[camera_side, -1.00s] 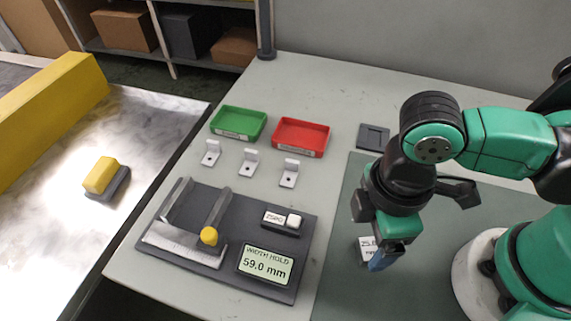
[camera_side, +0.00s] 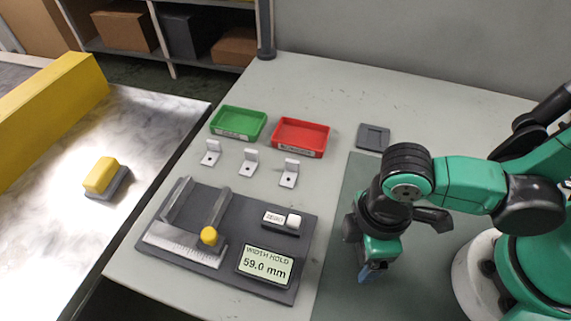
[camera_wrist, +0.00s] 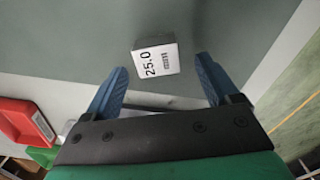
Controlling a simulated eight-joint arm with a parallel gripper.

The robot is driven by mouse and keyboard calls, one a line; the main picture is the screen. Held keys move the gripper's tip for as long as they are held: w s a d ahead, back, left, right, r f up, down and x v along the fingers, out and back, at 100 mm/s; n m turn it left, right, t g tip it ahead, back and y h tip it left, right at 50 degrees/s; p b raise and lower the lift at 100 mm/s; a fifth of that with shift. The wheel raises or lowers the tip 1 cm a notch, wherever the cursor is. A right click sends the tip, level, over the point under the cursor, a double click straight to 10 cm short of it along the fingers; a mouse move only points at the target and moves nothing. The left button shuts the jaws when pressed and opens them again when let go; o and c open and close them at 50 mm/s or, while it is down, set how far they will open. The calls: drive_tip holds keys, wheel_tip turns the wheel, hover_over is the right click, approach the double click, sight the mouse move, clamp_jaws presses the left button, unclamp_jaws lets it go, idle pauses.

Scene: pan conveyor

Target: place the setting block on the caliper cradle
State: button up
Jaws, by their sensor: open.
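The setting block (camera_wrist: 157,60), white with a "25.0" label, lies on the green-grey mat in the wrist view. It sits between the lines of my two blue fingers, at about their tips, with a gap on each side. My gripper (camera_side: 370,272) points down over the mat in the side view and is open and empty; its fingertips also show in the wrist view (camera_wrist: 162,64). The block is hidden behind my gripper in the side view. The caliper cradle (camera_side: 190,222) stands left on a dark base, with two upright jaws, a ruler and a yellow knob, and is empty.
The caliper display (camera_side: 266,265) reads "WIDTH HOLD 59.0 mm", beside a ZERO button (camera_side: 282,221). Behind are several white brackets (camera_side: 249,163), a green tray (camera_side: 238,123), a red tray (camera_side: 300,137) and a grey square plate (camera_side: 373,137). A conveyor (camera_side: 150,130) carries a yellow-topped block (camera_side: 101,175).

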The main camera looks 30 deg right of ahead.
clamp_jaws()
drive_tip(key=shift+r, duration=0.15)
